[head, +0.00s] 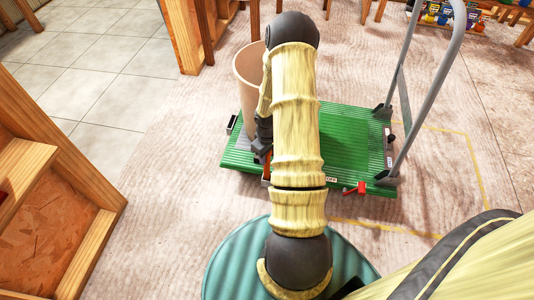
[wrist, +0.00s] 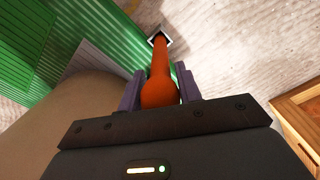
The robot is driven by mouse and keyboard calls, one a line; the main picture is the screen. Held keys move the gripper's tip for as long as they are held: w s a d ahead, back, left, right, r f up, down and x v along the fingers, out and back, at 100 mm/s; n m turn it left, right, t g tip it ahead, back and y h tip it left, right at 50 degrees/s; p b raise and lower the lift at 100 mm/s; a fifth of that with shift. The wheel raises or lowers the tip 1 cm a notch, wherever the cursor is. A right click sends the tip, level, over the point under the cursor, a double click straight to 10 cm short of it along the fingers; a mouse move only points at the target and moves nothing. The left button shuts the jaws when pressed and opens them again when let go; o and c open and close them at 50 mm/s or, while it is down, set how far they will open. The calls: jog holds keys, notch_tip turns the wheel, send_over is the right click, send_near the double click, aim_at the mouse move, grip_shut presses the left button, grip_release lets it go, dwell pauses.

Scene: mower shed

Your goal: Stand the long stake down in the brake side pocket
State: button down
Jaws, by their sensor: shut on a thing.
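My gripper (wrist: 160,88) is shut on an orange stake (wrist: 160,75) and points down. In the wrist view the stake runs away from the jaws, its far end lined up with a small square pocket (wrist: 151,42) at the green deck's edge. I cannot tell whether the tip is inside the pocket or just above it. In the head view a short length of the stake (head: 267,166) shows beside my arm, at the deck's near edge. My arm hides most of the gripper and the pocket there. A red brake pedal (head: 355,188) sits on that same near edge.
The green trolley deck (head: 345,135) carries a tall tan bin (head: 246,75), close beside my gripper. Another dark pocket (head: 232,124) is on the deck's left edge. A grey handle (head: 437,75) rises at right. Wooden shelving (head: 55,215) stands at left. Floor between is clear.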

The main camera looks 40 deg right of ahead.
jog(key=shift+f+b, duration=0.35)
jog(key=shift+f, duration=0.6)
jog(key=c, duration=0.9)
grip_release()
notch_tip(320, 180, up, 17)
jog(key=p, duration=0.9)
jog(key=shift+r, duration=0.2)
